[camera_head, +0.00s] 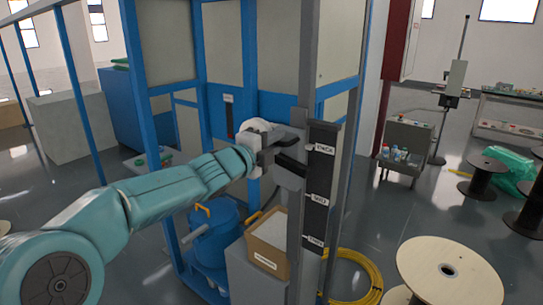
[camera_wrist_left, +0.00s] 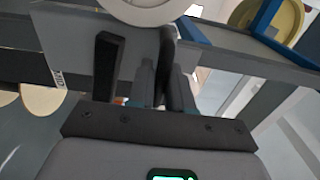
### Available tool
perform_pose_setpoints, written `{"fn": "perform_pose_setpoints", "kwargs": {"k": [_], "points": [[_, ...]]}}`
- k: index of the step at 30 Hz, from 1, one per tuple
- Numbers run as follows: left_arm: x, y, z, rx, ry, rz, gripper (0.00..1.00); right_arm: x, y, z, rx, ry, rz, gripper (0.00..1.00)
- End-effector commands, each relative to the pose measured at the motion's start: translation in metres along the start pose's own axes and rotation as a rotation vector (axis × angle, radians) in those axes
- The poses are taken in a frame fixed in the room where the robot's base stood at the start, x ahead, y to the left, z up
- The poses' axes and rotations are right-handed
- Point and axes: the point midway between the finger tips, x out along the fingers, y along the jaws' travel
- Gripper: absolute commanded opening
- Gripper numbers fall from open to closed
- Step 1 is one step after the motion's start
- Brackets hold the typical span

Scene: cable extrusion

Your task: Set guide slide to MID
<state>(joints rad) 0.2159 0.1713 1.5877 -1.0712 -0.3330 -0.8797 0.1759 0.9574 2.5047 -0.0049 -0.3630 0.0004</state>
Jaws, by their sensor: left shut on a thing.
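The guide slide, a grey block (camera_head: 288,179) with a dark bar beside it (camera_head: 292,164), is on an upright post. A black scale plate on the post carries three white labels: the top one, seemingly THICK (camera_head: 323,149), MID (camera_head: 319,198) and a lower one (camera_head: 314,241). The dark bar's end lies between the top label and MID. My left gripper (camera_head: 269,146) is at the slide, shut on its dark handle; in the left wrist view the handle (camera_wrist_left: 168,50) stands between the fingers. The grip is partly hidden in the head view. My right gripper is not in view.
A blue machine frame (camera_head: 190,50) stands behind the post. A cardboard box (camera_head: 269,243), a blue drum (camera_head: 215,232) and a yellow cable coil (camera_head: 365,265) are low down near it. A wooden spool (camera_head: 425,268) stands at lower right. Open floor lies beyond.

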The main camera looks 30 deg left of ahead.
Motion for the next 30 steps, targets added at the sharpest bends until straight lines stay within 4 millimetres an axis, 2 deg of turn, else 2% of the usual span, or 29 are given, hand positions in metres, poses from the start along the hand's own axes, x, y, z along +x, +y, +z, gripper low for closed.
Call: {"fn": "perform_pose_setpoints", "kwargs": {"k": [1,3,30], "points": [[0.0,0.009,0.0,0.0,0.0,0.006,0.0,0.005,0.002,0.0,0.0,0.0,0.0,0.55],[0.0,0.013,0.0,0.0,0.0,0.007,0.0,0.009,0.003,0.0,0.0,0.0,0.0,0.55],[0.0,0.057,0.0,0.0,-0.001,0.007,0.0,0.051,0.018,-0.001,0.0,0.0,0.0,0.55]]}}
